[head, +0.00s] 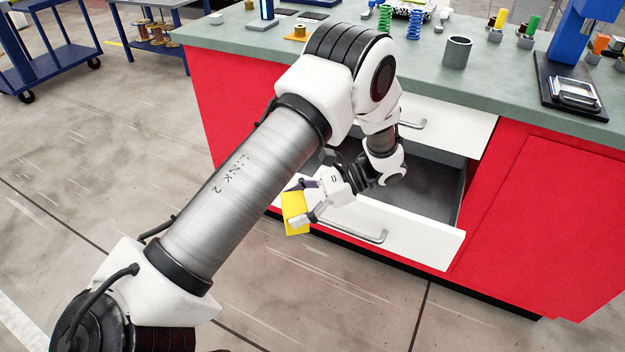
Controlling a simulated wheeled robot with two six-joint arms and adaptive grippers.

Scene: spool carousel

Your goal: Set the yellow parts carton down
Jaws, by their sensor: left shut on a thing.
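The yellow parts carton (294,211) is a small yellow box held in front of the open drawer's left side. My left gripper (303,204) is shut on it, with its fingers at the carton's upper and right sides. The carton appears in the air near the white drawer front (425,243); its exact height and gap to the drawer cannot be told. My left arm crosses the view from the lower left and hides part of the drawer and bench. My right gripper is not in view.
The open drawer has a grey, empty-looking interior (432,190) where visible. The red workbench (545,215) has a grey-green top with a grey cup (457,52), springs (415,24) and a blue press (578,45). Blue carts stand at the upper left.

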